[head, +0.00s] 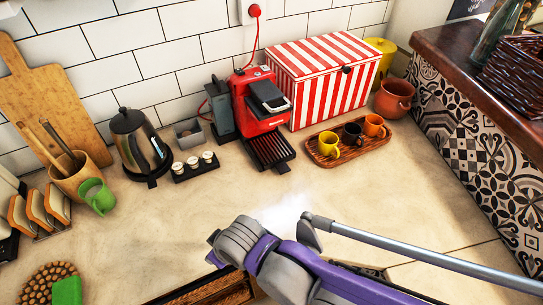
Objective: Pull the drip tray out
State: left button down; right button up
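The drip tray (271,150) is a black slatted tray low at the front of the red coffee machine (254,95). It reaches forward from under the machine over the counter. Nothing of mine touches it. A purple and grey arm of mine crosses the lower middle of the head view, in front of the machine and apart from it.
A wooden tray (325,162) with several cups stands right of the drip tray. A black holder (182,175) with small white cups, and a kettle (137,143), are to the left. A striped box (325,78) is behind right.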

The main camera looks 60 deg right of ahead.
aim_at(270, 150)
jog(key=z, duration=2)
jog(key=k+j+u, duration=0.1)
jog(key=u, duration=0.3)
jog(key=k, duration=0.1)
